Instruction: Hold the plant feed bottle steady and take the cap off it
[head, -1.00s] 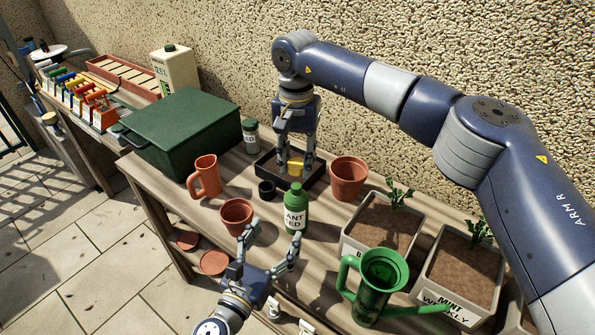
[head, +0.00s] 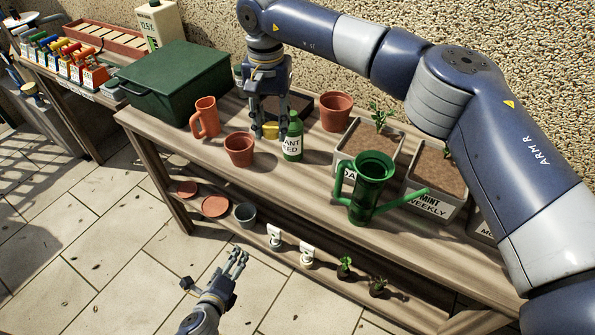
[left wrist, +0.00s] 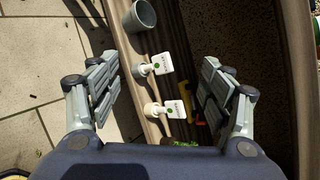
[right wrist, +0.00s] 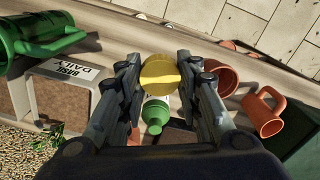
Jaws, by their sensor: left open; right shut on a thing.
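The green plant feed bottle (head: 292,140) stands upright on the bench, with a white label and a green narrow top; the view is too small to tell cap from neck. It also shows in the right wrist view (right wrist: 155,115). My right gripper (head: 269,132) is shut on a yellow round thing (right wrist: 159,72), just left of the bottle in the head view. Whether this touches the bottle I cannot tell. My left gripper (head: 238,262) is open and empty, low in front of the bench and well away from the bottle; its spread fingers show in the left wrist view (left wrist: 160,98).
A terracotta pot (head: 239,150) and jug (head: 205,117) stand left of the bottle. A green watering can (head: 368,188) and planters (head: 436,171) stand to the right. A dark tray (head: 301,104) is partly hidden behind. The lower shelf holds pots and small white-tagged items.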

